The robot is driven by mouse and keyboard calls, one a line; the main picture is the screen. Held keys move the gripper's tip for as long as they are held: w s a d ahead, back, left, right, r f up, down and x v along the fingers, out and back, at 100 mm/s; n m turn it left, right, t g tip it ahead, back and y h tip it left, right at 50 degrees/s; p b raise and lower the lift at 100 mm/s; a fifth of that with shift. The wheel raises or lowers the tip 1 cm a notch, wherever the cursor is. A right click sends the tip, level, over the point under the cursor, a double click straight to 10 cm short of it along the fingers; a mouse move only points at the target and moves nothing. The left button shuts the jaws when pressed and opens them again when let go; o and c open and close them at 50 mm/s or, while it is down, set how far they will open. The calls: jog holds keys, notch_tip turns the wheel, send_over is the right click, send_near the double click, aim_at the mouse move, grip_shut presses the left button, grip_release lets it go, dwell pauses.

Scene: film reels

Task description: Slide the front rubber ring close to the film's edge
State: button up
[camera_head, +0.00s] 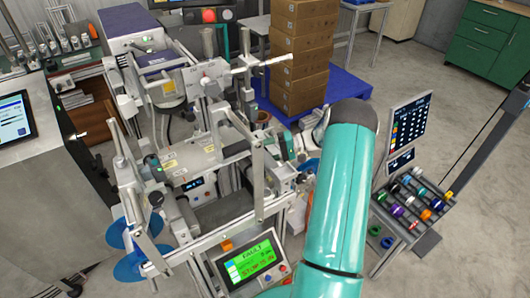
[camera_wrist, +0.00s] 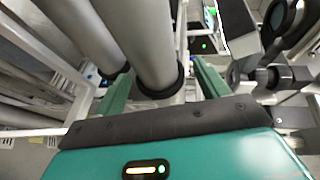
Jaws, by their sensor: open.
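In the wrist view, a black rubber ring (camera_wrist: 161,88) sits around the near end of a thick grey roller (camera_wrist: 142,38). A second dark ring (camera_wrist: 114,74) is at the end of another grey roller (camera_wrist: 82,25) to its left. My gripper (camera_wrist: 160,80) is open, with one green finger on each side of the nearer ring. I cannot tell whether either finger touches it. In the head view, the machine (camera_head: 200,150) stands left of my teal arm, which hides part of the machine and most of my gripper. I cannot pick out the film's edge.
A rack of coloured rolls (camera_head: 412,203) stands to the right. Stacked cardboard boxes (camera_head: 300,55) are behind. Dark machine parts (camera_wrist: 285,75) crowd the right finger's side.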

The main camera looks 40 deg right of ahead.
jog(key=c, duration=1.4)
jog(key=shift+o, duration=0.2)
jog(key=shift+w, duration=0.65)
jog(key=o, duration=1.4)
jog(key=shift+c, duration=0.2)
jog(key=shift+s+d, duration=0.1)
jog(key=shift+d, duration=0.05)
jog(key=v, duration=1.3)
jog(key=shift+s+d, duration=0.15)
jog(key=shift+d, duration=0.15)
jog(key=shift+s, duration=0.1)
